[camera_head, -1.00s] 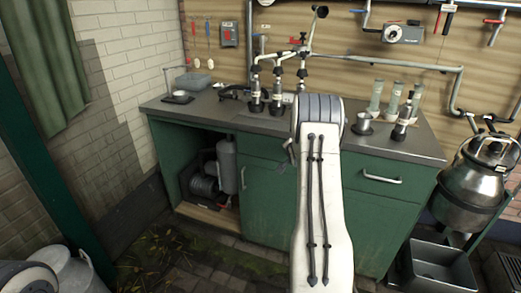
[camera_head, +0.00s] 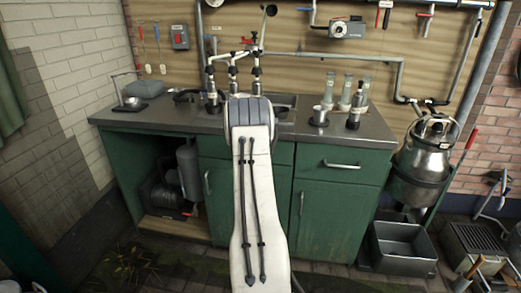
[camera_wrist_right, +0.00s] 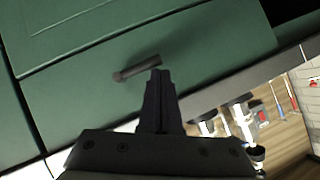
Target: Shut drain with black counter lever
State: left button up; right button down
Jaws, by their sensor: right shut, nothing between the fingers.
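In the right wrist view, a dark lever-like bar (camera_wrist_right: 137,69) with a round end sticks out from the green counter front. My right gripper (camera_wrist_right: 157,76) is shut and empty, its fingertips close beside the bar's right end; I cannot tell whether they touch. In the head view, my white right arm stands in front of the counter (camera_head: 335,135) and hides the gripper, the lever and part of the sink (camera_head: 287,100). The drain does not show. My left gripper is not in view.
Bottle-like taps (camera_head: 233,88) stand at the back of the counter. A metal cup (camera_head: 319,115) and glass tubes are to the right. Bright handles (camera_head: 341,165) stick out from the front. A metal churn (camera_head: 424,165) and grey tub (camera_head: 402,248) stand at the right.

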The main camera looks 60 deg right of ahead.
dwell(0.7)
jog(key=s+a+r+p, duration=0.2)
jog(key=s+a+r, duration=0.1)
jog(key=a+r, duration=0.5)
jog(key=shift+s+a+r, duration=0.15)
jog(key=shift+s+r, duration=0.25)
jog(key=shift+r, duration=0.25)
